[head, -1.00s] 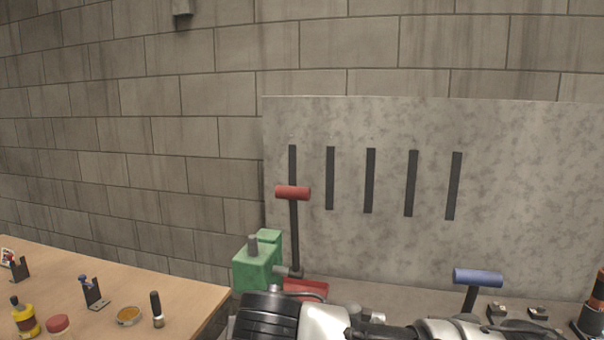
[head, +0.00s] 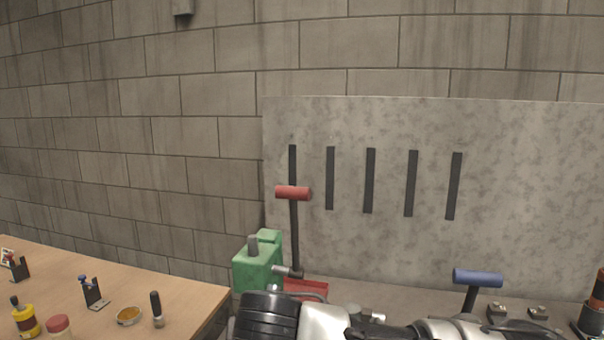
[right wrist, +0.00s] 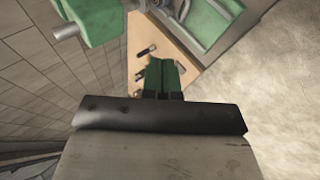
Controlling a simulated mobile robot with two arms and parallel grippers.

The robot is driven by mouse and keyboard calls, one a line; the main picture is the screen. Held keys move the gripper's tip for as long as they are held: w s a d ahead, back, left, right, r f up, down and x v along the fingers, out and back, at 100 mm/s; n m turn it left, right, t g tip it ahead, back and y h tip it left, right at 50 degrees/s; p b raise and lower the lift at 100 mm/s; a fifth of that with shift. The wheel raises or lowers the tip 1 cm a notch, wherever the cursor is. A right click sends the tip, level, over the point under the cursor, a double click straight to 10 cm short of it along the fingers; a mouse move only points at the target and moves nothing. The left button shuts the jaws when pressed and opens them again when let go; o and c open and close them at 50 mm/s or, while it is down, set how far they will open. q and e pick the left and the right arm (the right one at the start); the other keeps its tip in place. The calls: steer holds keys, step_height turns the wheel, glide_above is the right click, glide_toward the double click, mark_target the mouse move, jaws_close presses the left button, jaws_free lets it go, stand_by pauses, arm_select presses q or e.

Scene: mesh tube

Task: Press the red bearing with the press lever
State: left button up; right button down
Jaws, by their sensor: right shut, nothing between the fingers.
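The press lever shows in the head view as a red handle (head: 293,193) on an upright dark rod, beside a green press body (head: 257,268). A red part (head: 306,287) sits at its foot, partly hidden by my arm. I cannot make out a red bearing. My right gripper (right wrist: 163,75) shows in the right wrist view, its two fingers together and empty. It is pointed past green press parts (right wrist: 205,22) towards the wooden table, apart from the lever handle. In the head view the right gripper is hidden. My left gripper is out of view.
A wooden table (head: 180,285) at left holds a yellow bottle (head: 26,320), a red-capped jar (head: 58,326), a round tin (head: 129,316) and small stands. A blue-handled lever (head: 478,278) stands at right. A slotted grey panel (head: 530,180) is behind.

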stand_by(0.5)
steer(key=w+d+r, duration=0.4)
steer(key=w+r, duration=0.2)
steer(key=r, duration=0.4)
steer(key=shift+w+d, duration=0.35)
steer(key=shift+r, duration=0.15)
